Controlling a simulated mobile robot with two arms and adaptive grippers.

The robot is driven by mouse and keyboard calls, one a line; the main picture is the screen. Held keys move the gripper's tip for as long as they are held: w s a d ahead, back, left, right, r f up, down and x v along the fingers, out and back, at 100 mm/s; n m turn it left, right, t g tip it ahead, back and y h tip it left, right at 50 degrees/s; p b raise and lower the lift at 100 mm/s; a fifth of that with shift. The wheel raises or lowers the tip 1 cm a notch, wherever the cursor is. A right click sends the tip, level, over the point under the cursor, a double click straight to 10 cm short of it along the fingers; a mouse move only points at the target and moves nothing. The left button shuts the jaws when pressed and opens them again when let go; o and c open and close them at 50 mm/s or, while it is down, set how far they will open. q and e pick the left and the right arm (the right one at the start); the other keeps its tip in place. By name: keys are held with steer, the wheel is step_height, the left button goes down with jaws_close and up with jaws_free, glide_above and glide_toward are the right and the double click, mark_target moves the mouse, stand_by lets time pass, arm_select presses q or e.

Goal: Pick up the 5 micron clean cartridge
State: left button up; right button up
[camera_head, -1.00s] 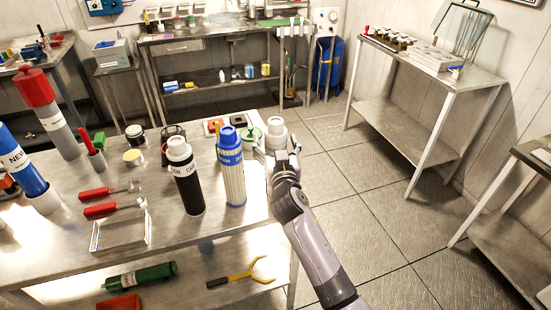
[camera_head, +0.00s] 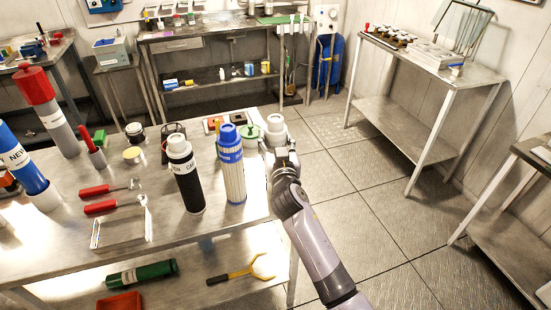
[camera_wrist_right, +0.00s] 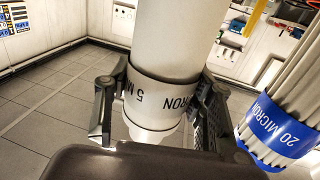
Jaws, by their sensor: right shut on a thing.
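The white 5 micron cartridge (camera_head: 276,126) stands upright at the table's right edge in the head view. The right wrist view shows its smooth white body (camera_wrist_right: 180,38) with a dark-edged band reading "5 MICRON", partly hidden. My right gripper (camera_head: 277,157) is shut on it, with one finger on each side of the band; it fills the lower part of the wrist view (camera_wrist_right: 155,112). The cartridge's lower part is hidden behind my gripper in the head view. My left gripper is not in view.
The pleated 20 micron cartridge with a blue band (camera_head: 231,170) stands just left of my right gripper; its band shows in the wrist view (camera_wrist_right: 280,130). A black cartridge (camera_head: 188,183) stands further left. Open floor (camera_head: 370,200) lies to the right.

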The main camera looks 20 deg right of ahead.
steer(key=c, duration=0.5)
steer(key=shift+c, duration=0.4)
steer(key=shift+r, duration=0.15)
